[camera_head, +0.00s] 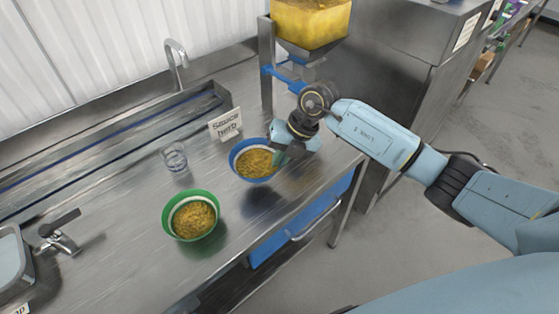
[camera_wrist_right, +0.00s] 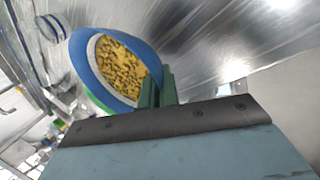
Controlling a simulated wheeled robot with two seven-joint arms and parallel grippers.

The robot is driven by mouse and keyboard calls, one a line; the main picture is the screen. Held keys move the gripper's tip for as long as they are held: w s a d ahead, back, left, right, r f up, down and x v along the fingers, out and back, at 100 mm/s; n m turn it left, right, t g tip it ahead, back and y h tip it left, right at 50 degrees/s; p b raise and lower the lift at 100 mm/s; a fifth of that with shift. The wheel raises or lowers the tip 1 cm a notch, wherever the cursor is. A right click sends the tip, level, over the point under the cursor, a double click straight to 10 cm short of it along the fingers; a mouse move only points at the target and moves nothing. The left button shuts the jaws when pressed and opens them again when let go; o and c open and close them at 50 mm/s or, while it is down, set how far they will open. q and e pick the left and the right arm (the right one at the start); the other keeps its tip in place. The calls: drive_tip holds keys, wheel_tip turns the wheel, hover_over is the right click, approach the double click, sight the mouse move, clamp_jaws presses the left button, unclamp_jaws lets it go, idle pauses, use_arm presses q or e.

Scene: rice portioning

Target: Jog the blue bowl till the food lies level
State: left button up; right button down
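The blue bowl (camera_head: 236,167) is on or just above the steel counter, below and left of the dispenser; I cannot tell whether it touches the counter. It has a pale inner wall and holds yellow-brown food. In the right wrist view the blue bowl (camera_wrist_right: 147,55) shows its food (camera_wrist_right: 121,68) spread across the inside. My right gripper (camera_head: 277,159) is at the bowl's right rim. Its green fingers (camera_wrist_right: 157,91) are close together with the rim between them. My left gripper is not in view.
A green bowl (camera_head: 168,217) with similar food stands front left. A glass (camera_head: 175,157) and a "Sauce herb" sign (camera_head: 225,124) stand behind. The yellow-filled dispenser (camera_head: 310,22) rises at the back right. The counter between the bowls is clear.

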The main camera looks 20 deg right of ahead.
drive_tip(key=shift+f, duration=0.15)
drive_tip(key=shift+f+b, duration=0.75)
drive_tip(key=shift+f, duration=0.4)
drive_tip(key=shift+f, duration=0.1)
drive_tip(key=shift+f+b, duration=0.4)
drive_tip(key=shift+f, duration=0.2)
drive_tip(key=shift+f, duration=0.15)
drive_tip(key=shift+f, duration=0.25)
drive_tip(key=c, duration=1.6)
unclamp_jaws()
